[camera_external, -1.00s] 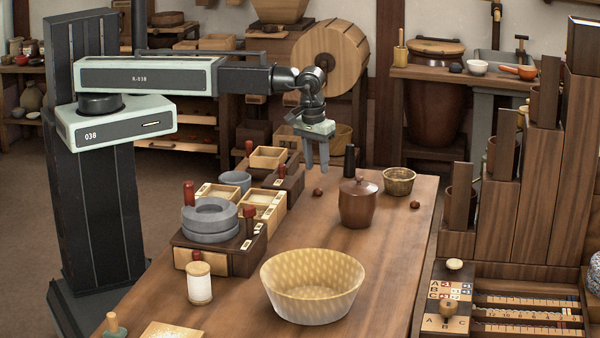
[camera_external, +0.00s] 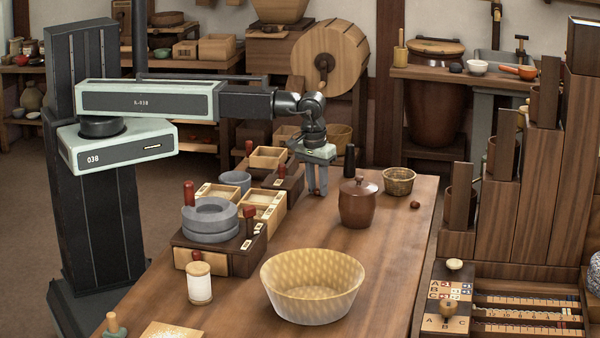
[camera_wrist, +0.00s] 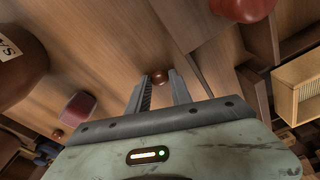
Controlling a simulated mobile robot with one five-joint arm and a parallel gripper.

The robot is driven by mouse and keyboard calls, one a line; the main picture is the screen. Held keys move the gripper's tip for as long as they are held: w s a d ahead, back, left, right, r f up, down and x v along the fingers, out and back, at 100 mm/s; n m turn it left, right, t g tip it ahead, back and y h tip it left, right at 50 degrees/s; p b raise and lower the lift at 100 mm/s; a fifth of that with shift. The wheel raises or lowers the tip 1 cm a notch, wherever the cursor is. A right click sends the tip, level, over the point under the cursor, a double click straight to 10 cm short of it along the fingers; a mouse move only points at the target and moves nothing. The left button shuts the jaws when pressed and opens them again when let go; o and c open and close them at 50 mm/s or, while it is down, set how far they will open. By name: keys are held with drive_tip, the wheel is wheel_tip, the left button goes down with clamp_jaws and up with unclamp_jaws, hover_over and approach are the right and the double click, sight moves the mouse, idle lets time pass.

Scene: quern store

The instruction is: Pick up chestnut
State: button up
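A small round red-brown chestnut (camera_external: 317,192) lies on the wooden table, below and between the fingertips of my gripper (camera_external: 317,188). In the wrist view the chestnut (camera_wrist: 159,76) shows between the two finger ends (camera_wrist: 160,84), apparently with a small gap. My gripper points down, its fingers apart. The fingers partly hide the chestnut in the external view. A second chestnut (camera_external: 415,205) lies farther right on the table, near its right edge. A small brown ball, probably this one, also shows at the lower left of the wrist view (camera_wrist: 57,134).
A lidded brown jar (camera_external: 357,205) stands close right of my gripper, with a dark upright cylinder (camera_external: 349,160) behind it and a small woven bowl (camera_external: 399,180) beyond. Wooden boxes (camera_external: 268,158) stand close on the left. A large basket (camera_external: 312,290) stands in front.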

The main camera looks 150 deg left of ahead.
clamp_jaws()
drive_tip(key=shift+r, duration=0.1)
wheel_tip(320, 180, up, 10)
drive_tip(key=p, duration=1)
